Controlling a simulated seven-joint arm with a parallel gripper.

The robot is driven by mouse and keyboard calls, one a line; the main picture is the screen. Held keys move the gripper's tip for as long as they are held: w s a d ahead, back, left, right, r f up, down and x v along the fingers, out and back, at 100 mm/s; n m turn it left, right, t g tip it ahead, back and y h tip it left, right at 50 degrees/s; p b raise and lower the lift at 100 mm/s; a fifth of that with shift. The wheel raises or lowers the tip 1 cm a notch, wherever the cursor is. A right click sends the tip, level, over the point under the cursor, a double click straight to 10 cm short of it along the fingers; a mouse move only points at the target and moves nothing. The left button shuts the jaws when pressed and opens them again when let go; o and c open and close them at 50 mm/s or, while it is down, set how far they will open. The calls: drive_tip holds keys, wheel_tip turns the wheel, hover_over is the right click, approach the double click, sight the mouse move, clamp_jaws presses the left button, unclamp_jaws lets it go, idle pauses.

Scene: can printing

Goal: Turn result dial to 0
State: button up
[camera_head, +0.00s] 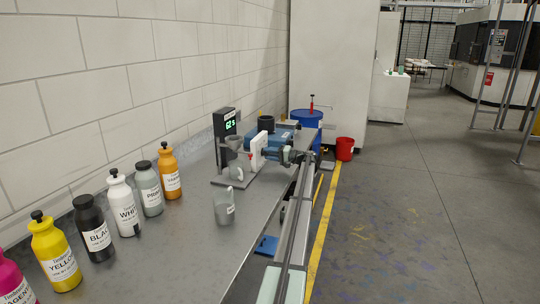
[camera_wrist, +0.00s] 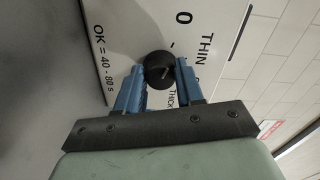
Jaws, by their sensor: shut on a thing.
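The result dial is a round black knob (camera_wrist: 158,68) on a white panel (camera_wrist: 120,25) lettered THIN, 0, THICK and "OK = 40 - 80 s" in the wrist view. A short pale slanted mark shows on the knob; which label it points to is hard to tell. My gripper (camera_wrist: 159,80) has its blue fingers on both sides of the knob, shut on it. In the head view, a black display (camera_head: 226,125) on a stand reads what looks like 62 s in green. The dial face cannot be made out there.
A grey cup (camera_head: 224,208) stands on the metal bench (camera_head: 190,255), in front of the display stand. Several ink bottles, including a yellow one (camera_head: 55,255) and an orange one (camera_head: 169,174), line the wall side. A blue drum (camera_head: 306,119) and red bucket (camera_head: 345,148) stand beyond.

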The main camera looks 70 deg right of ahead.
drive_tip(key=shift+w, duration=0.1)
idle(0.5)
drive_tip(key=o, duration=1)
drive_tip(key=shift+o, duration=0.2)
drive_tip(key=s, duration=1.4)
